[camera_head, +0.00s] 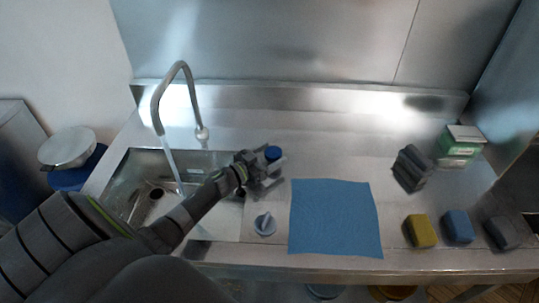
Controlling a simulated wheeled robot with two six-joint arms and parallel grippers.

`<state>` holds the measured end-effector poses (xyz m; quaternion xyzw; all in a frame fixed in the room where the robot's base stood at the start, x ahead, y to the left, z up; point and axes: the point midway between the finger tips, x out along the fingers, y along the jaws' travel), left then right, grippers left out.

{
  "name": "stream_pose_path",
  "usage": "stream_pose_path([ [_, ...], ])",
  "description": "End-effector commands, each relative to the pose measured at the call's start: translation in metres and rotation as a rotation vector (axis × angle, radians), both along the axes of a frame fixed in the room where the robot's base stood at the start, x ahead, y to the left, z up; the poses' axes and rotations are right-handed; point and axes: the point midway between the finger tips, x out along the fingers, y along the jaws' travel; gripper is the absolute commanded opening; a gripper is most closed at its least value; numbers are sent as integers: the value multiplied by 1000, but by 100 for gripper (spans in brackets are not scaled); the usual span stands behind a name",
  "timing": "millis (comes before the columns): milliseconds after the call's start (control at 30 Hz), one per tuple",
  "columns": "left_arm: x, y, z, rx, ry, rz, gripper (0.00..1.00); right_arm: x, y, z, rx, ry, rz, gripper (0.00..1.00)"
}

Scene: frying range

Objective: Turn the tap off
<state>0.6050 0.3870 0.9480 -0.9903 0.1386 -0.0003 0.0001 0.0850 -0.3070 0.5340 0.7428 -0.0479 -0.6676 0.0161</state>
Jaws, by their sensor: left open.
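The tap (178,66) is a curved metal spout rising behind the sink (120,205). A pale stream of water (173,160) runs from it into the basin. My left gripper (272,172) is open over the counter, just right of the sink. A round blue cap (273,153) shows at its fingers; I cannot tell whether they touch it. A grey-blue dial (265,224) sits on the counter in front of the gripper, apart from it. My left forearm crosses the sink and hides part of the basin. My right gripper is not in view.
A blue cloth (335,218) lies flat right of the dial. A yellow sponge (420,231), a blue sponge (458,226) and a dark block (502,232) stand near the front right edge. A dark rack (411,168) and a green-white box (462,142) are behind them. The back-middle counter is clear.

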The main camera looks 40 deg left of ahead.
Motion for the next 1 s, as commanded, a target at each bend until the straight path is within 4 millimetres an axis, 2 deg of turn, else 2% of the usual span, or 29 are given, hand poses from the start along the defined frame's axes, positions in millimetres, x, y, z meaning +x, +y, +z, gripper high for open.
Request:
stream_pose_path([
  [33, 0, 0, 0, 0, 0, 0, 69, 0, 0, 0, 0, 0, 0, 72],
  [367, 0, 0, 0, 0, 0, 0, 27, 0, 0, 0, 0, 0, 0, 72],
  [767, 1, 3, -1, 3, 1, -84, 27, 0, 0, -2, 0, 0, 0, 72],
  [1000, 2, 6, -5, 5, 1, -263, 27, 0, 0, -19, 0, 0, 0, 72],
])
